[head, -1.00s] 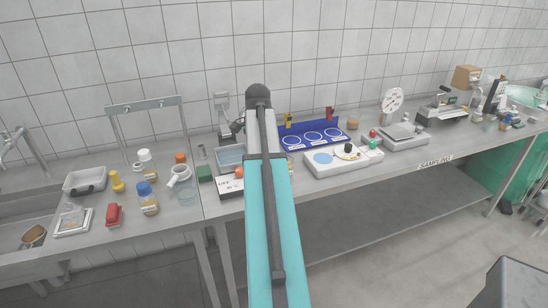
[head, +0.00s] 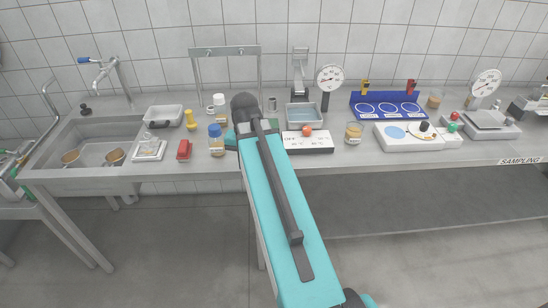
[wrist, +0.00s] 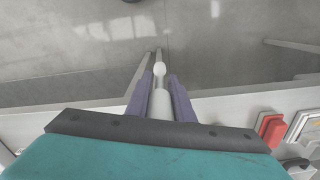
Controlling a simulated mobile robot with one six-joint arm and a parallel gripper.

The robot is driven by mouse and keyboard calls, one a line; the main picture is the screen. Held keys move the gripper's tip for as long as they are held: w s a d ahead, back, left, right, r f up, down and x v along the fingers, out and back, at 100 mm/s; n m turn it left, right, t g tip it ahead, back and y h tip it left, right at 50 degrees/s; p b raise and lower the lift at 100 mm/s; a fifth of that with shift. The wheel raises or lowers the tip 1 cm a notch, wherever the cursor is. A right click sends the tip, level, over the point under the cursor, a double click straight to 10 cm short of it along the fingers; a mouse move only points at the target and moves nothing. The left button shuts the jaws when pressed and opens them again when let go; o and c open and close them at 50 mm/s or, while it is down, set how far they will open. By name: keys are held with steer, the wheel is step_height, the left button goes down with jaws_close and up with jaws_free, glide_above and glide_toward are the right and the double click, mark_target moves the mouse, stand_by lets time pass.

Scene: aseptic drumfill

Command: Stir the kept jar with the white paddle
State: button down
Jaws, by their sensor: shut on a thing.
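My gripper (wrist: 160,80) shows in the wrist view. Its two purple-grey fingers are shut on a slim white piece, the white paddle (wrist: 159,98), whose rounded end sticks out between them. In the head view my arm hides the gripper and paddle. An open jar with amber contents (head: 353,133) stands right of my arm. A blue-capped jar (head: 216,140) stands just left of my arm's end, and a white-capped jar (head: 219,103) stands behind it. Another jar (head: 436,99) stands at the back right. I cannot tell which is the kept jar.
A red item (head: 184,150), a yellow item (head: 191,120) and a grey tray (head: 164,115) lie left, beside the sink (head: 80,140). A white box (head: 308,142), a blue rack (head: 395,98) and a white stirrer-like unit (head: 408,136) stand right. Floor shows before the counter.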

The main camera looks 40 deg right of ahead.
steer(key=w+a+f+n, duration=0.2)
steer(key=a+f+n, duration=0.1)
steer(key=a, duration=0.4)
steer(key=w+a+f+n, duration=0.2)
steer(key=a+f+n, duration=0.1)
steer(key=a, duration=0.5)
steer(key=w+a+f+n+b, duration=0.1)
steer(key=w+a+f+n, duration=0.1)
steer(key=a, duration=0.5)
steer(key=shift+w+a+f+n, duration=0.15)
steer(key=shift+f+n, duration=0.4)
steer(key=shift+n, duration=0.55)
steer(key=shift+a, duration=0.1)
